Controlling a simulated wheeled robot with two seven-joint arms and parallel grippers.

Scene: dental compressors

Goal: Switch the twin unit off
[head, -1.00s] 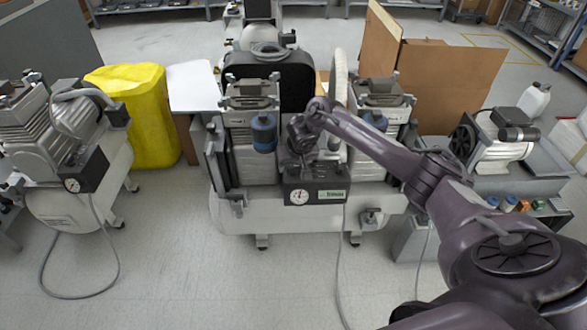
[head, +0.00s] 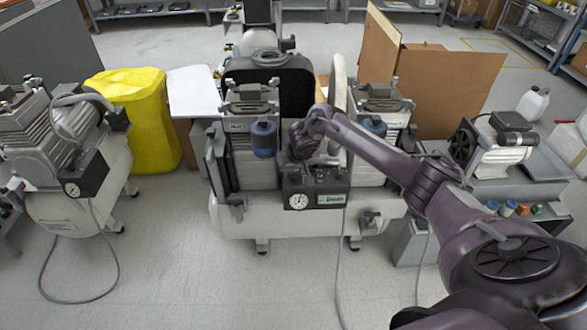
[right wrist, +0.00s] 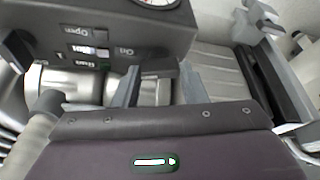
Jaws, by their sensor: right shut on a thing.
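The twin unit (head: 275,216) stands in the middle of the head view, with two motor blocks on a pale tank. Its dark control box (head: 316,190) has a round gauge (head: 299,201) and a green-and-white label. In the right wrist view the control box (right wrist: 150,32) shows at the top, with small switches (right wrist: 88,52) and printed words beside them. My right gripper (head: 290,163) is at the top of the box in the head view. In the right wrist view its fingers (right wrist: 160,87) are shut on a dark part at the box's edge, mostly hidden. My left gripper is out of view.
Another compressor (head: 75,200) with its own gauge box stands at the left, by a yellow-covered object (head: 140,115). Cardboard (head: 450,85) stands behind at the right. A smaller compressor (head: 495,145) sits on a grey bench. A hose (head: 338,265) hangs in front; the floor there is clear.

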